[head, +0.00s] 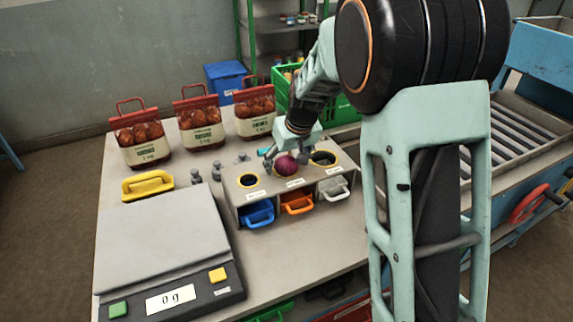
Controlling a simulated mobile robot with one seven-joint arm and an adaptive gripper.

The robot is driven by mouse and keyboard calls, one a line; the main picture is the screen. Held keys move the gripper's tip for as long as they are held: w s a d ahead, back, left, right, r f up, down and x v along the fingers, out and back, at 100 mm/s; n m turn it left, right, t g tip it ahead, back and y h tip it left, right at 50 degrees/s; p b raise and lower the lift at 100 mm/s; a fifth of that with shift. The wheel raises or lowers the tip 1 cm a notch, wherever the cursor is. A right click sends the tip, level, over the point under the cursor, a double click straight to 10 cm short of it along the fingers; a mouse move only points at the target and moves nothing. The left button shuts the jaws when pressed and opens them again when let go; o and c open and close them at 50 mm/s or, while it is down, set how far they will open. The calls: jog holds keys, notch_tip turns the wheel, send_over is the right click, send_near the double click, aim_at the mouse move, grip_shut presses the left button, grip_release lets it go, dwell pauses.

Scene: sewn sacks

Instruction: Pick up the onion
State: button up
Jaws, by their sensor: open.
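A red-purple onion (287,166) sits at the middle hole of a grey sorting box with three round, yellow-rimmed holes. My gripper (284,160) is open and reaches down over the onion from behind. One finger shows on the left of the onion and the other on its right. I cannot tell whether the fingers touch it. The gripper body hides the onion's far upper side.
The sorting box (248,206) has blue (258,214), orange (297,203) and grey (333,189) handled bins below. A scale (160,245) reading 0 g stands at front left. Filled sacks (143,140) line the back. A yellow-handled tool (147,184) and small weights (196,176) lie between.

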jog(key=c, duration=1.4)
jog(key=shift+r, duration=0.2)
